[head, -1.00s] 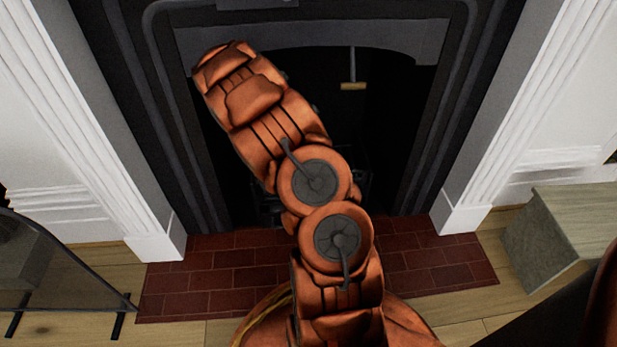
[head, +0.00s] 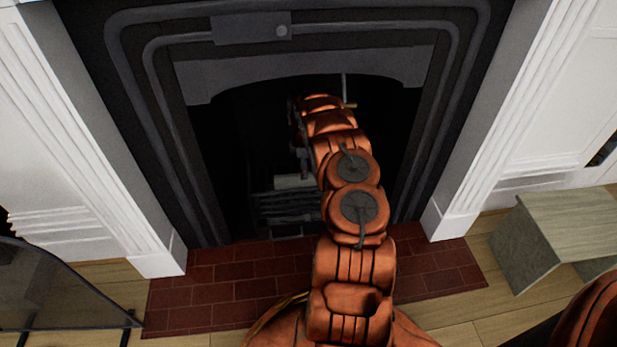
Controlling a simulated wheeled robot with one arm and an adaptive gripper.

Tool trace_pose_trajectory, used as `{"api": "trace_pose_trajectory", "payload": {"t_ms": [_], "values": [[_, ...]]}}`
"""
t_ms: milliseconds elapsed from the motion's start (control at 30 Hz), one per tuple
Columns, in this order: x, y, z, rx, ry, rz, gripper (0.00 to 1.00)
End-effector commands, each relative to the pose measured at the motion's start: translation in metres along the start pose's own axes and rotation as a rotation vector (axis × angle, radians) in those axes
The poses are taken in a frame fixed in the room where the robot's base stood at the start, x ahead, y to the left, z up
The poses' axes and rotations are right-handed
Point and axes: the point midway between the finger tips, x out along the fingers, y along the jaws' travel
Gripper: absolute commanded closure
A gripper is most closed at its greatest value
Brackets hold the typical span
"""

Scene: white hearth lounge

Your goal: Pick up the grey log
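A pale grey log (head: 293,182) lies in the dark fireplace opening, on top of a dark grate, left of my arm. My orange arm reaches into the fireplace. My gripper (head: 303,165) shows only as a thin grey shape pointing down by the log's right part. The forearm hides the rest of the gripper and perhaps the log's right end. Whether the fingers touch the log or are open or shut cannot be seen.
The dark grate (head: 285,208) stands inside the black fireplace surround (head: 160,110). A red brick hearth (head: 230,285) lies in front. A grey stone-like bench (head: 560,230) is at the right, and a dark-framed screen (head: 70,270) at the left. A thin rod hangs in the opening.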

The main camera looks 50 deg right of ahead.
Motion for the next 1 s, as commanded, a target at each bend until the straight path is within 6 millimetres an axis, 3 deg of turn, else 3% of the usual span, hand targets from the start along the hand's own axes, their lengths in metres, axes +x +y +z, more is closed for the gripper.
{"api": "trace_pose_trajectory", "payload": {"t_ms": [167, 567, 833, 1000], "values": [[0.006, 0.006, 0.006, -0.046, 0.008, 0.011, 0.02], [0.039, 0.008, 0.003, -0.048, 0.007, 0.011, 0.02], [0.074, 0.009, -0.002, -0.048, 0.007, 0.009, 0.02], [0.082, 0.01, -0.002, -0.048, 0.006, 0.01, 0.02]]}}
